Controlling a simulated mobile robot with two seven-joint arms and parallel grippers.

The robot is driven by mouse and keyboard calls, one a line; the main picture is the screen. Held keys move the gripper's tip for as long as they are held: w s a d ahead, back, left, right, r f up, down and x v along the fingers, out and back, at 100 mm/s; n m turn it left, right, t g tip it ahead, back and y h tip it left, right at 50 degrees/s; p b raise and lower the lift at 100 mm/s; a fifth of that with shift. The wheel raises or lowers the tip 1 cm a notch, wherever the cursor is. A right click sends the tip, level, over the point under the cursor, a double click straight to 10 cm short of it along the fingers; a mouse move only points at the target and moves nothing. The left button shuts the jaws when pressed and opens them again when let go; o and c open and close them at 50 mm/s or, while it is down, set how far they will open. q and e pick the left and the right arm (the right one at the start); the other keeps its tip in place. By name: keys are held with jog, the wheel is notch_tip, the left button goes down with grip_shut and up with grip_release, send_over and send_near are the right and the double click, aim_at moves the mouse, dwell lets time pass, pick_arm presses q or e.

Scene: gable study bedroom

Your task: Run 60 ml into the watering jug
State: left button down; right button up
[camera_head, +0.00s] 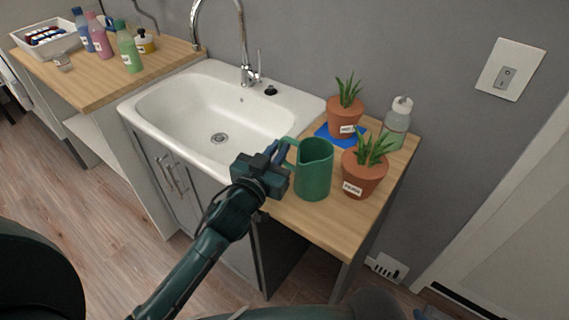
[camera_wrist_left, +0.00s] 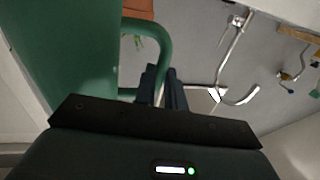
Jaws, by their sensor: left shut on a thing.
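The green watering jug (camera_head: 314,170) stands upright at the front of the wooden counter to the right of the sink. Its handle is on its left side. My left gripper (camera_head: 279,154) is shut on that handle. In the left wrist view the jug (camera_wrist_left: 75,60) fills the left side, and my left gripper's fingers (camera_wrist_left: 161,88) close on the handle. The chrome tap (camera_head: 243,45) arches over the white sink (camera_head: 172,109), with a lever (camera_head: 258,62) on its right. No water shows running. The inside of the jug is too dark to read. My right gripper is not in view.
Two potted plants (camera_head: 345,116) (camera_head: 363,176) and a clear bottle (camera_head: 397,118) stand close behind and right of the jug. The left counter (camera_head: 100,88) holds several bottles and a white basket (camera_head: 45,52). The sink basin is empty.

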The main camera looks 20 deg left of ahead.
pick_arm(q)
jog(key=shift+f+b, duration=0.3)
jog(key=shift+f, duration=1.6)
jog(key=shift+f, duration=0.2)
jog(key=c, duration=1.5)
grip_release()
jog(key=shift+o, duration=0.2)
